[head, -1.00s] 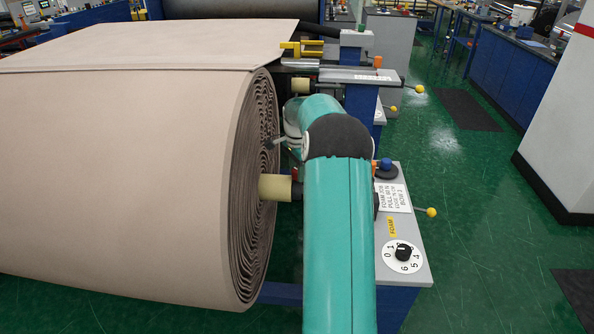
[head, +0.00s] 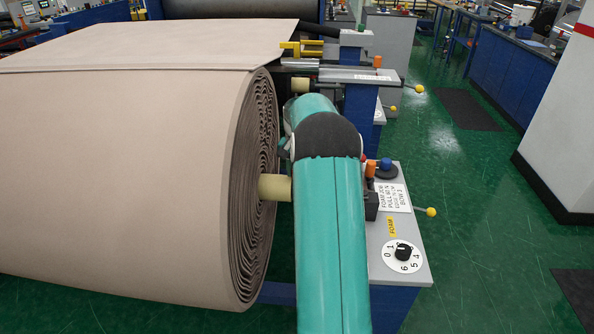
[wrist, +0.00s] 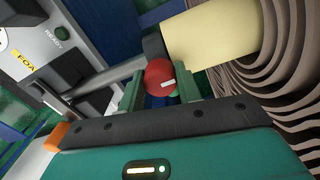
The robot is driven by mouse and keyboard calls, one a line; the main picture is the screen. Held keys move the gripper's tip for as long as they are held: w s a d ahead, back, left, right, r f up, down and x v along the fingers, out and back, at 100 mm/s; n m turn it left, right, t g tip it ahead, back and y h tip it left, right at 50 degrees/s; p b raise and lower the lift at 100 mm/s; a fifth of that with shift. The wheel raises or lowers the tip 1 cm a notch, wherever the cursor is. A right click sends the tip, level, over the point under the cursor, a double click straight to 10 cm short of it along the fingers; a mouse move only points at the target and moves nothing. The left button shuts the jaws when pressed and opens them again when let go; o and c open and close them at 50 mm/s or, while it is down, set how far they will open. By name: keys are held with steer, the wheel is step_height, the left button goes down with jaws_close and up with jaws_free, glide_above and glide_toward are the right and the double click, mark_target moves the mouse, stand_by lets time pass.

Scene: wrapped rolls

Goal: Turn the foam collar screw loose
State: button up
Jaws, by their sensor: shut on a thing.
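The collar screw has a round red knob (wrist: 160,72) with a white mark, seen in the wrist view. My gripper (wrist: 160,92) is shut on this knob, with one green finger on each side. Behind the knob is a dark collar (wrist: 154,46) on the grey shaft, beside the cream core (wrist: 212,34). In the head view my teal arm hides the knob, the collar and my gripper's fingers. How far the screw is turned cannot be told.
The large beige foam roll (head: 120,170) is close on the left, its cream core (head: 275,187) poking out. A grey stand (head: 412,265) with a numbered dial (head: 403,253) and yellow-knobbed lever (head: 431,211) is on the right.

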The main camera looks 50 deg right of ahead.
steer(key=n, duration=1.3)
steer(key=shift+d, duration=0.1)
stand_by(0.4)
steer(key=o, duration=1)
step_height(320, 180, up, 14)
steer(key=shift+f, duration=0.1)
stand_by(0.4)
